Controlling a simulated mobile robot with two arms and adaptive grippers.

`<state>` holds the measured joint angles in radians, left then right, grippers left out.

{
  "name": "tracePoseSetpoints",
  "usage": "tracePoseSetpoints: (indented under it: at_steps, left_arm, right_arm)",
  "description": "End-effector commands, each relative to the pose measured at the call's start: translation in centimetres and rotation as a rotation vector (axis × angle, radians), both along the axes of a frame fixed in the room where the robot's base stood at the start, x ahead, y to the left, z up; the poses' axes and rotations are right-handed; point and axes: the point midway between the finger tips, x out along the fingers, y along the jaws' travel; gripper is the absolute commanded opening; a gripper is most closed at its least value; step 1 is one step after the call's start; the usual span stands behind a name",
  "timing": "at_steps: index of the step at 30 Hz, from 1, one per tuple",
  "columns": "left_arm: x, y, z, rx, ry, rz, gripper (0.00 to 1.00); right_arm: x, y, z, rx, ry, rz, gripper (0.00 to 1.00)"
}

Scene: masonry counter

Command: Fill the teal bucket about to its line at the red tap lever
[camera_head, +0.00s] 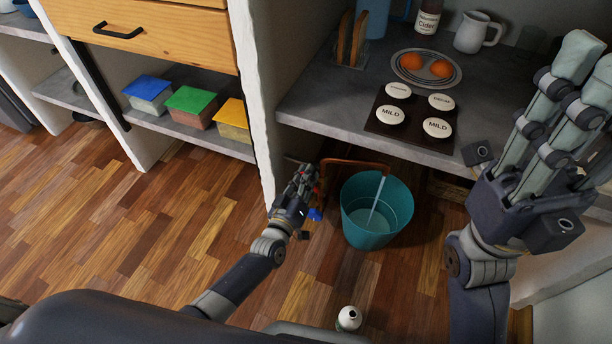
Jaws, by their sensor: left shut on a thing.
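The teal bucket (403,204) stands upright on the wooden floor under the counter. A thin, pale stream of water (377,199) falls into it, and pale water (366,218) shows inside. I cannot make out a fill line. A copper-brown pipe (352,162) arches over the bucket's back rim. My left gripper (304,180) is left of the bucket, shut on the red tap lever (318,189), which is mostly hidden by the fingers. A blue lever (315,214) shows just below. My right gripper (590,68) is raised at the right with its fingers extended, open and empty.
A white wall edge (252,100) stands left of the tap. A small white bottle (349,318) is in front.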

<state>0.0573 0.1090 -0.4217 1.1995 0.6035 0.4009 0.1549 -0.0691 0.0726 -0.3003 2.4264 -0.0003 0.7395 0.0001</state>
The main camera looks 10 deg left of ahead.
Motion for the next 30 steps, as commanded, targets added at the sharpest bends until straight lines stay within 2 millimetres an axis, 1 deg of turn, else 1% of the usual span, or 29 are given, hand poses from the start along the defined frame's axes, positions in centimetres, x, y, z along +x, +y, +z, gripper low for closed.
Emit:
tracePoseSetpoints:
  at_steps: [4, 5, 6, 7, 8, 17, 20, 23, 26, 30]
  left_arm:
    - [-0.1, 0.0, -0.1, -0.002, 0.003, 0.0, 0.0]
    - [-0.1, 0.0, -0.1, -0.002, 0.003, 0.0, 0.14]
    - [-0.1, 0.0, -0.1, -0.002, 0.003, 0.0, 0.23]
    - [-0.1, 0.0, -0.1, -0.002, 0.003, 0.0, 0.3]
    - [-0.1, 0.0, -0.1, -0.002, 0.003, 0.0, 0.33]
    - [-0.1, 0.0, 0.0, -0.003, 0.001, 0.001, 0.33]
    - [-0.5, 0.1, -0.1, -0.003, 0.002, 0.0, 0.33]
    - [-1.6, 0.3, -0.2, -0.002, 0.003, 0.001, 0.33]
    - [-3.4, 0.7, -0.2, -0.002, 0.005, 0.001, 0.33]
    - [-6.4, 1.2, -0.2, -0.002, 0.004, 0.0, 0.33]
  right_arm:
    - [0.0, 0.0, 0.0, 0.0, 0.0, 0.0, 0.34]
    - [0.0, 0.0, 0.0, 0.0, 0.0, 0.0, 0.34]
    - [0.0, 0.0, 0.0, 0.0, 0.001, 0.0, 0.34]
    - [0.0, 0.0, 0.0, 0.0, 0.001, 0.0, 0.34]
    - [0.0, 0.0, 0.0, 0.0, 0.001, 0.0, 0.34]
    - [0.0, 0.0, 0.0, -0.002, -0.002, -0.001, 0.34]
    - [-0.1, 0.0, 0.1, -0.001, -0.003, -0.001, 0.34]
    - [0.0, 0.0, 0.1, -0.001, -0.003, -0.001, 0.34]
    - [0.0, 0.0, 0.0, -0.001, -0.001, -0.001, 0.34]
    - [0.0, 0.0, 0.0, -0.001, -0.001, 0.0, 0.34]
